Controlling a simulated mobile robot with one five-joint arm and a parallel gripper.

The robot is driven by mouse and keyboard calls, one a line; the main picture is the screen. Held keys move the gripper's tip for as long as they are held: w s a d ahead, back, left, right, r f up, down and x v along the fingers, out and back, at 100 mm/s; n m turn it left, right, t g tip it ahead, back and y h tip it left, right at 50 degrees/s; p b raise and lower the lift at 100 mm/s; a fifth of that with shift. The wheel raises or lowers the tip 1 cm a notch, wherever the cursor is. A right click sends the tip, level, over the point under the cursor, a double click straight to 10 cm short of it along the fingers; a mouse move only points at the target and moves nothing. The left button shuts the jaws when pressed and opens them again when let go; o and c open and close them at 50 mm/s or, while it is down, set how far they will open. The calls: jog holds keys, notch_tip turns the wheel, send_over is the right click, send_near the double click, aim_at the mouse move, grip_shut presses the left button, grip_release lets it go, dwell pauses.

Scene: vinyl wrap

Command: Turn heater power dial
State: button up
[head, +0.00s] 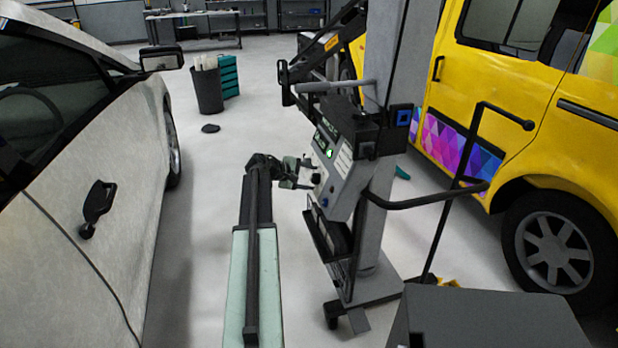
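The heater unit (343,165) is a grey control box with a black top on a wheeled upright column in the middle of the head view. Its sloped panel faces left and carries a lit green spot (329,154), a pale label and small dark controls. A dark round knob, which looks like the power dial (324,202), sits low on the panel. My gripper (307,178) is at the end of my arm, just left of the panel's lower part. Its fingers point at the panel and look spread, with nothing seen between them. Whether a fingertip touches the panel or dial is unclear.
A pale car (90,200) stands close on the left and a yellow van (500,110) on the right. A black curved handle (425,201) juts right from the heater. A dark bin (208,90) and workbench (195,30) are behind.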

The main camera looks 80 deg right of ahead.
jog(key=shift+w+a+r+p, duration=0.2)
jog(key=shift+a+r+p, duration=0.05)
jog(key=shift+r+p, duration=0.05)
jog(key=p+v, duration=0.3)
jog(key=v, duration=0.4)
jog(key=shift+w+f, duration=0.1)
